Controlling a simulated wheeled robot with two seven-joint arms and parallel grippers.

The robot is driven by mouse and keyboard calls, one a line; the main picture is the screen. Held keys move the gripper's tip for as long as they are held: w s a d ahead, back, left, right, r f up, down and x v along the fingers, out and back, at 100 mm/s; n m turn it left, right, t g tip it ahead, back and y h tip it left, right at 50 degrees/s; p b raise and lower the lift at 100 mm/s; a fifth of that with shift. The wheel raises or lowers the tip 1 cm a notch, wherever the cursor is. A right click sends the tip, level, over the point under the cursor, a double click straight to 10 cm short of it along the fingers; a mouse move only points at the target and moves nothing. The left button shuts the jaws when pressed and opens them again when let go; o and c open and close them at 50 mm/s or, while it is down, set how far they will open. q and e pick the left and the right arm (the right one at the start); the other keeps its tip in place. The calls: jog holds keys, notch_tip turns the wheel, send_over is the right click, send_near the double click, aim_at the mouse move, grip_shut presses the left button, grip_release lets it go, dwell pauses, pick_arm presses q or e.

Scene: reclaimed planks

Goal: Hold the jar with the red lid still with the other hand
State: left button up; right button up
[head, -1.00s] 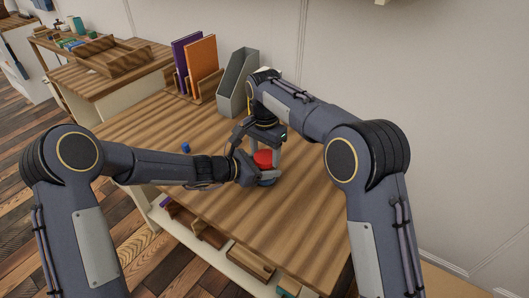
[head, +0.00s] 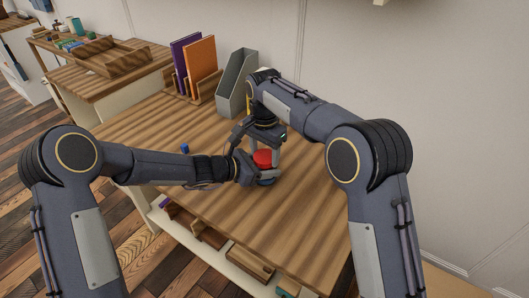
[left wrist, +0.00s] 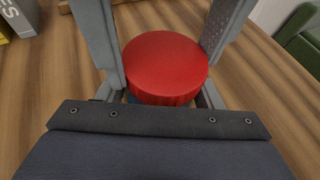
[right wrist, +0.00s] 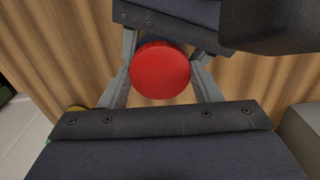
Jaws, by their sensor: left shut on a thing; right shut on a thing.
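The jar with the red lid (head: 263,158) stands upright on the wooden desk, near its front edge. Its red lid also fills the middle of the left wrist view (left wrist: 165,65) and shows in the right wrist view (right wrist: 160,70). My left gripper (head: 260,174) comes in low from the left and is shut on the jar below the lid. My right gripper (head: 265,150) reaches down from above and is shut, with its fingers on opposite sides of the lid. Most of the jar's body is hidden by the lid and fingers.
A grey magazine file (head: 237,85) and a rack with purple (head: 186,60) and orange (head: 202,65) books stand at the back. A small blue object (head: 185,148) is behind my left forearm. The desk's front right (head: 290,225) is clear. Wooden items sit on a shelf below (head: 250,262).

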pick_arm(q)
jog(key=shift+a+f, duration=0.15)
jog(key=shift+f, duration=0.05)
pick_arm(e)
jog(key=shift+s+a+r, duration=0.1)
jog(key=shift+a+r, duration=0.05)
jog(key=shift+r, duration=0.05)
